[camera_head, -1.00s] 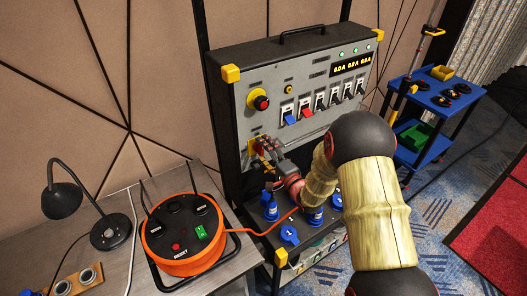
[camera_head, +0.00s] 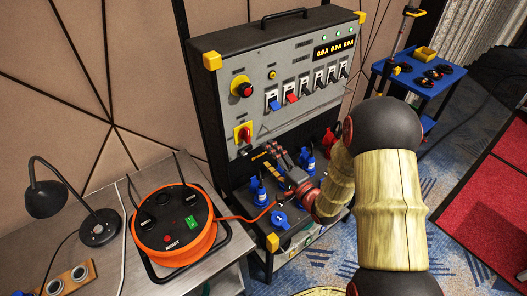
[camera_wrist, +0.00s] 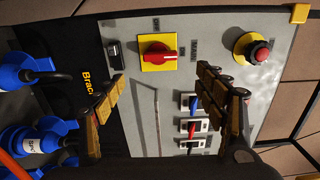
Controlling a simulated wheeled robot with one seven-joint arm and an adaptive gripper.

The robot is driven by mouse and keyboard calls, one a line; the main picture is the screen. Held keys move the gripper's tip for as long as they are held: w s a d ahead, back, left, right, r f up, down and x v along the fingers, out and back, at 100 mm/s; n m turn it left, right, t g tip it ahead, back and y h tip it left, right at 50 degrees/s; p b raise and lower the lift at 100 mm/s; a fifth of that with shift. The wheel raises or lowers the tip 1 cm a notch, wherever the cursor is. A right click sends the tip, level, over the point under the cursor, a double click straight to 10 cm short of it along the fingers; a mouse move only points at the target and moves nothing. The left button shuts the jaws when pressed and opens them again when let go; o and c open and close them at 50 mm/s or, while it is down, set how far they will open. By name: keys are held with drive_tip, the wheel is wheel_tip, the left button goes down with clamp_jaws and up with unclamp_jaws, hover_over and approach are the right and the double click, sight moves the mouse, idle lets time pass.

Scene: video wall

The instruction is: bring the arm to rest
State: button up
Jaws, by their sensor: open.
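My gripper (camera_head: 277,163) hangs in front of the lower part of the grey panel (camera_head: 280,85), below and right of the yellow-and-red rotary switch (camera_head: 243,133). In the wrist view its two fingers (camera_wrist: 162,80) stand wide apart with nothing between them. The rotary switch (camera_wrist: 158,55) shows whole in that view, its red handle lying across the picture between OFF and MAIN labels. The gripper appears clear of the switch. My arm reaches in from the right, bent at a dark joint.
Blue connectors (camera_head: 258,192) stand on the shelf below the panel, close to my gripper; a red one (camera_head: 328,140) is behind it. An orange cable reel (camera_head: 175,228) and black lamp (camera_head: 95,225) are on the left table. A blue cart (camera_head: 425,78) stands at the back right.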

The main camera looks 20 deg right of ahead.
drive_tip(key=shift+s, duration=0.1)
idle(0.5)
drive_tip(key=s+d+f+n+g+h, duration=0.2)
drive_tip(key=f+g, duration=0.1)
drive_tip(key=f, duration=0.4)
drive_tip(key=s+d+f+n+g+h, duration=0.1)
drive_tip(key=d+f+n+g+h, duration=0.15)
drive_tip(key=f, duration=0.35)
drive_tip(key=s+d+n+g+h, duration=0.2)
drive_tip(key=s+d+n+g, duration=0.25)
drive_tip(key=s, duration=0.35)
drive_tip(key=s+a+r+n+g, duration=0.2)
drive_tip(key=s+a+r+g, duration=0.1)
drive_tip(key=s+r, duration=0.45)
drive_tip(key=s+a+r+n+g, duration=0.2)
drive_tip(key=s+a+r, duration=0.1)
drive_tip(key=s+r, duration=0.5)
drive_tip(key=s+a+r+t, duration=0.1)
drive_tip(key=a+r, duration=0.2)
drive_tip(key=r, duration=0.4)
drive_tip(key=s+a+r+n+t, duration=0.1)
drive_tip(key=s+a+r+t, duration=0.1)
drive_tip(key=a+r, duration=0.2)
wheel_tip(320, 180, up, 4)
drive_tip(key=shift+f+n+y, duration=0.15)
drive_tip(key=shift+n+y, duration=0.15)
drive_tip(key=shift+y, duration=0.15)
